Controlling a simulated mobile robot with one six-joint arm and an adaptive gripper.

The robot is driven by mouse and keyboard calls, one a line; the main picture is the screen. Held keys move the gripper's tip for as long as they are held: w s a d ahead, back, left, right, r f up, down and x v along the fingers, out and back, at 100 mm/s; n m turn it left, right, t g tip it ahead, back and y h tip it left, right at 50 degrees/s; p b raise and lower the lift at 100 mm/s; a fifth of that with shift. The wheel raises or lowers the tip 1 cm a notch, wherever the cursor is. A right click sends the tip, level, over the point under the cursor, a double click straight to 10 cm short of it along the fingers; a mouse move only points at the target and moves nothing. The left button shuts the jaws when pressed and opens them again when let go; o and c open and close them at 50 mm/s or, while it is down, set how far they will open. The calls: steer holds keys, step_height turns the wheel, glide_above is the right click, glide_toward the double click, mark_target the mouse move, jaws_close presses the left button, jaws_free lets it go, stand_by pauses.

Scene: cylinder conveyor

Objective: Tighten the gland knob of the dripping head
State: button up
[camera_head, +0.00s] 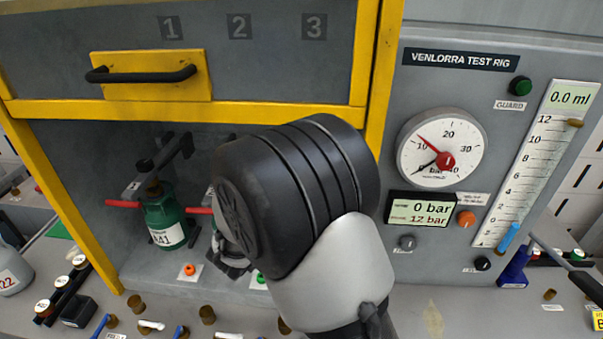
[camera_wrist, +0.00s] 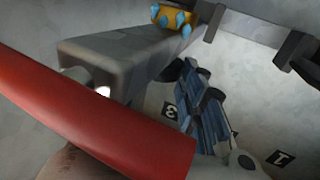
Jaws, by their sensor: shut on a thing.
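My gripper (camera_head: 232,258) is low in the open bay, mostly behind my own wrist in the head view. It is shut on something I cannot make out. Left of it stands a green cylinder (camera_head: 166,222) marked 141, with a dark grey head (camera_head: 160,168) and red handles (camera_head: 124,203) on top. A dark knob (camera_head: 145,165) shows on that head. A sliver of another green body shows beside my wrist. In the wrist view a red bar (camera_wrist: 100,120) crosses close in front of a grey arm (camera_wrist: 130,60) and a ridged blue-and-black part (camera_wrist: 200,100). No drip is visible.
The yellow-framed guard (camera_head: 200,113) with a black handle is above the bay opening. On the right are a pressure gauge (camera_head: 441,148), a display (camera_head: 420,211) reading 0 bar and 12 bar, and a level tube (camera_head: 535,165). Brass plugs and small parts line the front bench.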

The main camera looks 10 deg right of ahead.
steer(key=shift+w+a+r+m+g+h+p, duration=0.1)
steer(key=shift+m+g+h+p, duration=0.4)
steer(key=shift+m+g+h, duration=0.2)
steer(key=shift+w+a+m+g+h+p, duration=0.1)
steer(key=shift+m+g+h+p, duration=0.45)
steer(key=shift+g+h, duration=0.2)
steer(key=shift+m+g, duration=0.25)
steer(key=o, duration=1)
steer(key=shift+o, duration=0.2)
steer(key=shift+a, duration=0.1)
steer(key=v, duration=1.1)
steer(key=shift+s+a, duration=0.2)
steer(key=shift+a, duration=0.15)
